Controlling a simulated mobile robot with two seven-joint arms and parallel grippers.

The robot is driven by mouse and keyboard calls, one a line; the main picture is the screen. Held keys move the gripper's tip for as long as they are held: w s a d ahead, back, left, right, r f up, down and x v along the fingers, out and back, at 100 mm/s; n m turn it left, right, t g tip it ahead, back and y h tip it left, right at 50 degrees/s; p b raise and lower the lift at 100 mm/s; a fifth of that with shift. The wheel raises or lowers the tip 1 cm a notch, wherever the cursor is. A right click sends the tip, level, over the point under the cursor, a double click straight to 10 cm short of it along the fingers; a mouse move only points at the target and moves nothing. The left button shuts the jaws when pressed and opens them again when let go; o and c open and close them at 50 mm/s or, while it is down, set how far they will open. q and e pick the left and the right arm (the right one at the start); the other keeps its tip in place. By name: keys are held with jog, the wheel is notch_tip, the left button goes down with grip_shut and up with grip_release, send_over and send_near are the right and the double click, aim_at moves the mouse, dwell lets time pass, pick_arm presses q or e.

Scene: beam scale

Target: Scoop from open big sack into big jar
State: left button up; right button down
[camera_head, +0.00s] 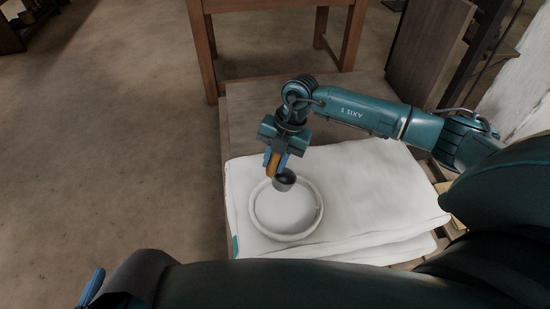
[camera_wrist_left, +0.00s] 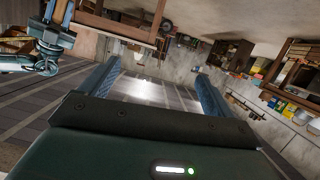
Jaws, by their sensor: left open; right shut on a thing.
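The open big sack (camera_head: 370,190) is white and lies on a low wooden pallet, with a round rolled opening full of white powder (camera_head: 285,212). My right gripper (camera_head: 274,160) is shut on the orange-brown handle of a scoop. The scoop's dark grey cup (camera_head: 284,182) is over the far edge of the opening; I cannot tell whether it holds powder. My left gripper shows one blue finger (camera_head: 92,286) at the lower left of the head view. In the left wrist view the left gripper (camera_wrist_left: 152,85) is open, with nothing between its fingers. I cannot make out the big jar.
A wooden table (camera_head: 270,8) stands beyond the pallet, and a dark wooden panel (camera_head: 428,50) is at the upper right. The floor (camera_head: 110,140) to the left is clear. The left wrist view shows shelves (camera_wrist_left: 228,55) with goods along a wall.

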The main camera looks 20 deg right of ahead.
jog(key=shift+f, duration=0.7)
jog(key=shift+f+b, duration=0.65)
jog(key=shift+f, duration=0.15)
pick_arm(q)
jog(key=shift+w+d+f+m+h+b, duration=0.15)
jog(key=shift+d+f+m+b, duration=0.1)
jog(key=shift+f, duration=0.3)
jog(key=shift+w+d+f+m+h+b, duration=0.1)
jog(key=shift+d+f+m+b, duration=0.1)
jog(key=shift+f, duration=0.3)
jog(key=shift+w+d+f+m+h+b, duration=0.15)
jog(key=shift+d+f+m, duration=0.1)
jog(key=shift+f, duration=0.3)
pick_arm(e)
jog(key=shift+f, duration=1.2)
pick_arm(q)
jog(key=shift+r, duration=0.1)
